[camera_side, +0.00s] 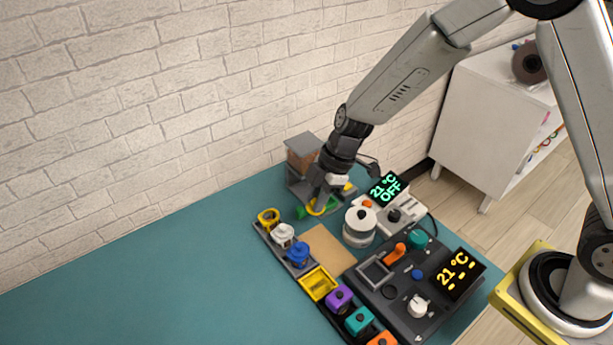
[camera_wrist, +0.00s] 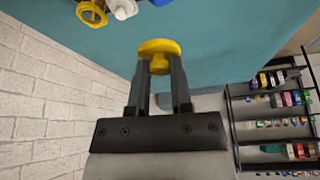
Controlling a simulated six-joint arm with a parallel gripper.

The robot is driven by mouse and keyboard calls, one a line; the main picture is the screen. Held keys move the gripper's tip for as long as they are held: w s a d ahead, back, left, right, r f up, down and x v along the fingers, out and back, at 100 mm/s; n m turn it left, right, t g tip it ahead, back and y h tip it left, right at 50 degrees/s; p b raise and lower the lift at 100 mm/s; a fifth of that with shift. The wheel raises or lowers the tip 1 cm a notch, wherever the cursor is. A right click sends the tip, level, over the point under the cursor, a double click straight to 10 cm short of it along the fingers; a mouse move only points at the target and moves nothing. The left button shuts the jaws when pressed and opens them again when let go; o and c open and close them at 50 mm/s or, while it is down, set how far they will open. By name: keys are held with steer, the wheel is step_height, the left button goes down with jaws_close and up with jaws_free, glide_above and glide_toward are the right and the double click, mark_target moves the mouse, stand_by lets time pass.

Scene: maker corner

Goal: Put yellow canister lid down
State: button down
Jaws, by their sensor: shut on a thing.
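My gripper (camera_side: 322,203) is shut on the yellow canister lid (camera_wrist: 158,47), a round yellow disc with a knob between the two fingertips (camera_wrist: 159,72). In the side view the lid (camera_side: 318,210) shows partly behind the fingers, over the teal table near the wall. I cannot tell whether it touches the table. The yellow canister (camera_side: 268,217) stands at the far end of a dark rack, left of my gripper, apart from the lid. Its top looks open; it also shows at the upper edge of the wrist view (camera_wrist: 91,13).
White (camera_side: 283,234) and blue (camera_side: 298,254) canisters stand beside the yellow one. A white round jar (camera_side: 359,226) and a green object (camera_side: 301,211) are close to my gripper. A dark control panel (camera_side: 408,291) lies to the right. The table's left (camera_side: 150,290) is clear.

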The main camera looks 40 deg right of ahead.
steer(key=shift+s+d+f+n, duration=0.2)
steer(key=shift+s+f+n, duration=0.1)
steer(key=shift+s+n, duration=0.25)
steer(key=s+d+f+n+g+h, duration=0.1)
steer(key=s+d+f+n+g, duration=0.1)
steer(key=s+n, duration=0.6)
steer(key=s+d+f+n+g+h, duration=0.2)
steer(key=s+d+n+g, duration=0.1)
steer(key=s+n, duration=0.5)
steer(key=shift+s+d+f, duration=0.25)
steer(key=shift+s+d, duration=0.2)
steer(key=shift+d, duration=0.2)
steer(key=shift+w, duration=0.1)
steer(key=w+f, duration=0.1)
steer(key=w, duration=0.2)
steer(key=w+a+f, duration=0.1)
steer(key=w, duration=0.1)
steer(key=w+a+f, duration=0.1)
steer(key=w+f, duration=0.1)
steer(key=w, duration=0.1)
steer(key=shift+w, duration=0.3)
steer(key=w+f, duration=0.2)
steer(key=f, duration=0.1)
steer(key=w+f, duration=0.1)
steer(key=shift+w+a+f, duration=0.2)
steer(key=shift+w+a, duration=0.05)
steer(key=shift+a, duration=0.1)
steer(key=shift+w+a+f, duration=0.1)
steer(key=shift+w+f, duration=0.3)
steer(key=shift+f, duration=0.05)
